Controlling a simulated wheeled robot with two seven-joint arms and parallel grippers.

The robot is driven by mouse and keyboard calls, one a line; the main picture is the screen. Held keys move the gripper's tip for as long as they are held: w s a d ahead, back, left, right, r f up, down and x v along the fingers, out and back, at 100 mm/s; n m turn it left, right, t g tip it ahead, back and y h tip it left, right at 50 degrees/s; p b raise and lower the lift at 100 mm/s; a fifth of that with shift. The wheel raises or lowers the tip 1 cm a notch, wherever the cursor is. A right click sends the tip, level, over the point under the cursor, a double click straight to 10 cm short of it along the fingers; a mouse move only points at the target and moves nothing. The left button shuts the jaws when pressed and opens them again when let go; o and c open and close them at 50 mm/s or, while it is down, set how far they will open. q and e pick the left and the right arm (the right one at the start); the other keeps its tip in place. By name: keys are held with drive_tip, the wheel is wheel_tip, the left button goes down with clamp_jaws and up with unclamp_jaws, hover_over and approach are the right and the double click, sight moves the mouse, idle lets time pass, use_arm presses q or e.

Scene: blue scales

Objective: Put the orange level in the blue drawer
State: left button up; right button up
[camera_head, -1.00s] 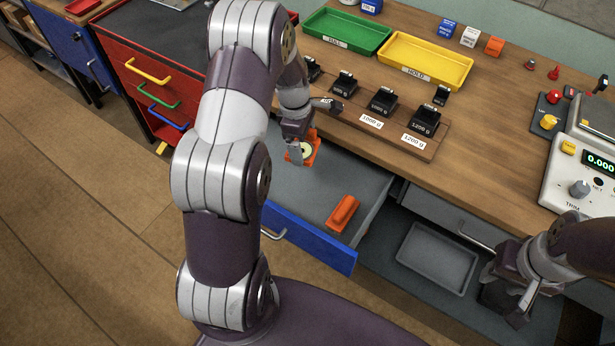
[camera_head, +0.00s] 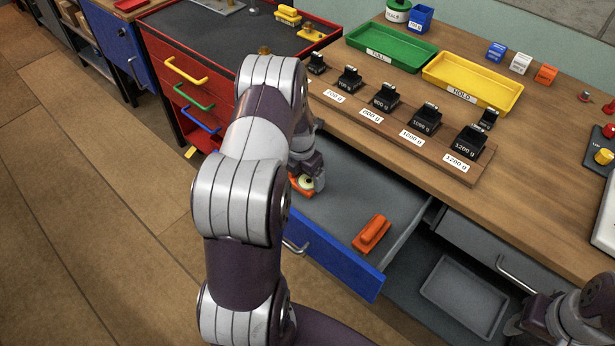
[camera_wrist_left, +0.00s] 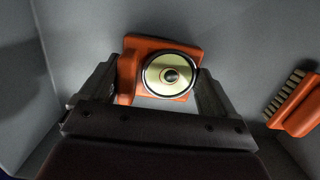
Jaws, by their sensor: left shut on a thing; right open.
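The blue drawer (camera_head: 340,262) is pulled out under the bench, with a grey inside. The orange level (camera_wrist_left: 160,68), a block with a round pale-green vial, is between the fingers of my left gripper (camera_wrist_left: 155,95), which is shut on it. In the head view the level (camera_head: 301,186) is partly hidden by the gripper, over the left part of the drawer. In the wrist view grey drawer walls surround it; I cannot tell if it touches the floor. My right gripper (camera_head: 520,325) is low at the right, partly out of frame, and open.
An orange brush (camera_head: 371,233) lies in the drawer's right part. A rack of black weights (camera_head: 385,97) stands on the bench above. A grey tray (camera_head: 464,296) lies in an open space to the right. A red cabinet (camera_head: 185,100) stands at the left.

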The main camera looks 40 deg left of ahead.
sight(302, 182)
use_arm(q)
drive_tip(key=shift+f, duration=0.6)
drive_tip(key=o, duration=0.9)
drive_tip(key=shift+f, duration=0.1)
wheel_tip(302, 182, up, 11)
drive_tip(key=s, duration=0.1)
drive_tip(key=s+d+r+m, duration=0.2)
drive_tip(key=s+d+m, duration=0.2)
drive_tip(key=m, duration=0.7)
drive_tip(key=s+d+r+m, duration=0.2)
drive_tip(key=s+d+m, duration=0.3)
drive_tip(key=d+m, duration=0.4)
drive_tip(key=s+d+r+m, duration=0.2)
drive_tip(key=s+d+m, duration=0.3)
drive_tip(key=m, duration=1)
drive_tip(key=shift+d+r, duration=0.1)
drive_tip(key=shift+d, duration=0.55)
